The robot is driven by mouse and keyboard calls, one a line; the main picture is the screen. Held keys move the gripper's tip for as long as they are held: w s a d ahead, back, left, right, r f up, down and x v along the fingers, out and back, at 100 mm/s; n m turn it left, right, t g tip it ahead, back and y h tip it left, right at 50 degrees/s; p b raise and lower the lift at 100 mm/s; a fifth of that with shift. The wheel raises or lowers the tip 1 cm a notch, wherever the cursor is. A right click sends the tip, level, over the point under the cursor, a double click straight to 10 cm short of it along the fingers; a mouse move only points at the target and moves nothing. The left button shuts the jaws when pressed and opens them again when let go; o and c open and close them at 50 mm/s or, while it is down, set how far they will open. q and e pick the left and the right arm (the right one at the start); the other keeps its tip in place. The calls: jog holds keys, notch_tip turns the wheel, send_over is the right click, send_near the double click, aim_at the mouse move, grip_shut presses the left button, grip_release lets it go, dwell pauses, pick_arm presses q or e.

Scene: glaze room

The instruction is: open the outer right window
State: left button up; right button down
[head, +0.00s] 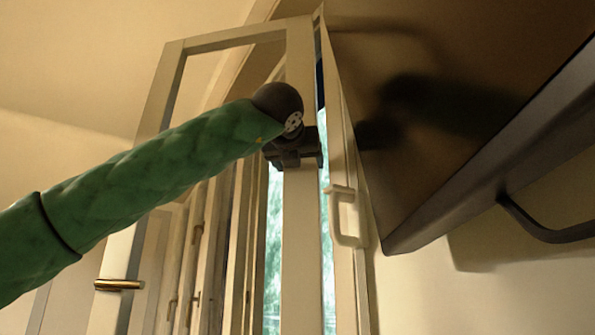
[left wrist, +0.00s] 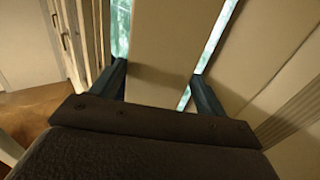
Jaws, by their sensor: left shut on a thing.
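A cream window sash (head: 302,235) fills the middle of the head view and stands at an angle to the other frames. Its top rail runs to the upper left, and its left stile carries a brass handle (head: 118,284). I take it for the outer right window. My left gripper (head: 299,158) is shut on its right stile, high up. In the left wrist view the fingers of this gripper (left wrist: 162,90) lie on both sides of the pale stile (left wrist: 168,45). Greenish glass or outdoors shows on either side. My right gripper is not in view.
A large dark panel (head: 440,130) with a dark lower edge hangs close on the right. A pale handle (head: 347,216) sits on a narrow frame between sash and panel. More window frames (head: 195,260) with small handles stand at the left behind my arm.

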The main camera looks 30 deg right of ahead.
pick_arm(q)
jog(key=shift+s+n+t+y+b, duration=0.2)
jog(key=shift+n+t+y+b, duration=0.35)
jog(key=shift+y+b, duration=0.15)
jog(key=shift+s+n+t+y+b, duration=0.2)
jog(key=shift+n+t+y+b, duration=0.3)
jog(key=shift+y+b, duration=0.2)
jog(key=shift+a, duration=0.1)
jog(key=o, duration=1.4)
jog(key=b+v, duration=0.1)
jog(key=v, duration=0.7)
jog(key=shift+w, duration=0.1)
